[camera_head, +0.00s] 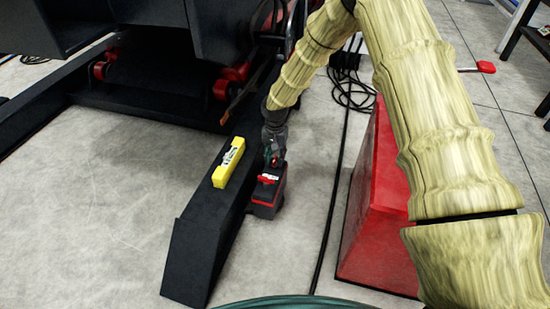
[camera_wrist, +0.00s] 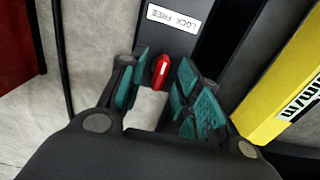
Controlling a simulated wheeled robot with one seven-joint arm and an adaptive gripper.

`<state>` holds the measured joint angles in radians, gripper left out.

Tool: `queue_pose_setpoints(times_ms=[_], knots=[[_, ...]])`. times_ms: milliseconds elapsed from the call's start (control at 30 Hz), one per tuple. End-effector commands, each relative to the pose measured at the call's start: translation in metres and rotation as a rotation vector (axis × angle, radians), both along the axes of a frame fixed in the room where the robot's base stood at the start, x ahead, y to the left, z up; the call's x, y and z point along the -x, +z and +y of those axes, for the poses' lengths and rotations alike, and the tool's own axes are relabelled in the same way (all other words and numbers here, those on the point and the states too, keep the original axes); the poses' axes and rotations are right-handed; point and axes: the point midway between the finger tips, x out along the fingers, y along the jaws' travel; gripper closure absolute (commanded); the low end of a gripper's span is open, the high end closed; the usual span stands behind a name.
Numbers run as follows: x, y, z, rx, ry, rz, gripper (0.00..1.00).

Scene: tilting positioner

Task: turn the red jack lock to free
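The red jack lock (camera_wrist: 161,72) is a small red lever on a dark housing. In the wrist view it lies between my finger pads, upright in the picture and slightly tilted, with its top end towards the label. The white label (camera_wrist: 173,18) bears the words LOCK and FREE, upside down. My gripper (camera_wrist: 162,88) is open, one teal pad on each side of the lever, with small gaps showing. The lever's lower end is partly hidden. In the head view, my gripper (camera_head: 272,160) is just above the black and red jack housing (camera_head: 265,208).
A yellow spirit level (camera_head: 229,163) lies on the black beam (camera_head: 205,225) left of the jack; it is close to my right finger in the wrist view (camera_wrist: 290,80). A red block (camera_head: 375,220) stands to the right. A black cable (camera_head: 332,205) runs along the floor.

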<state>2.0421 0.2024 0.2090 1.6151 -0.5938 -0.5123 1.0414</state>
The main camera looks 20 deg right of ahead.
Motion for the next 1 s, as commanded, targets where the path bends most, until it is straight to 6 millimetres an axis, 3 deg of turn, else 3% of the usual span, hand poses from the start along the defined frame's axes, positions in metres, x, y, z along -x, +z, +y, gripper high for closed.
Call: queue_pose_setpoints(times_ms=[133,300,667,1000], knots=[[0.0001,0.0002,-0.0001,0.0,0.0,0.0,0.71],[0.0001,0.0002,-0.0002,0.0,0.0,0.0,1.0],[0.0004,0.0018,-0.0004,0.0,0.016,0.001,1.0],[0.001,0.0063,-0.0005,0.001,0.157,0.002,1.0]])
